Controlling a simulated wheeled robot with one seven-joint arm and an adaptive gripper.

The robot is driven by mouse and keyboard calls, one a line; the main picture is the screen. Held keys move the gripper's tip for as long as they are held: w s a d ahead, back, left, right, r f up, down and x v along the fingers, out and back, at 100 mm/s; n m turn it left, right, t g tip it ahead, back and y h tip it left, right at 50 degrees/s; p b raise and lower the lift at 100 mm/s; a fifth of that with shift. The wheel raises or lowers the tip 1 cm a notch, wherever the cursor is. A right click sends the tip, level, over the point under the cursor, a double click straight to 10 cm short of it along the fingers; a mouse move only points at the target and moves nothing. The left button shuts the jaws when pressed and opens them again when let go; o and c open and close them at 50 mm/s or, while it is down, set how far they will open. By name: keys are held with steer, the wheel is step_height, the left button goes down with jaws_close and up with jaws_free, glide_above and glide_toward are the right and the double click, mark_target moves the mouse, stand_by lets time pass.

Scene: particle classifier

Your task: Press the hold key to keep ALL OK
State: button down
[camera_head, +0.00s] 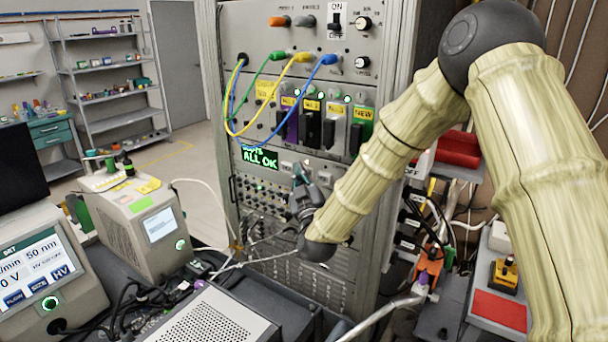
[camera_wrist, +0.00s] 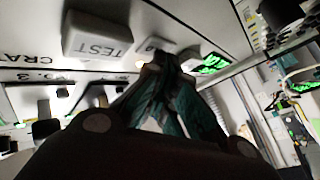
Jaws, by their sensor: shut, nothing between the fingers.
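The small display (camera_head: 260,158) on the rack panel reads ALL OK in green; part of it shows in the wrist view (camera_wrist: 215,62). A grey key marked TEST (camera_wrist: 97,35) is beside my fingertips in the wrist view. A smaller light key (camera_wrist: 150,45) is partly hidden behind the fingertips. I cannot read a hold label on it. My gripper (camera_head: 300,168) is at the rack front, just right of the display. In the wrist view my gripper (camera_wrist: 163,57) is shut and empty, its tips at the small key. I cannot tell if they touch it.
Yellow, green and blue cables (camera_head: 285,92) loop above the display, over several coloured modules (camera_head: 333,127). A beige instrument (camera_head: 140,222) and a perforated metal box (camera_head: 212,318) stand in front and left. Cables (camera_head: 433,222) crowd the right side.

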steer(key=shift+s+a, duration=0.75)
steer(key=shift+s, duration=0.25)
steer(key=shift+b, duration=0.3)
steer(key=s+a, duration=0.1)
steer(key=s, duration=0.1)
steer(key=s+a+b, duration=0.1)
steer(key=s+a, duration=0.1)
stand_by(0.5)
steer(key=shift+r, duration=0.1)
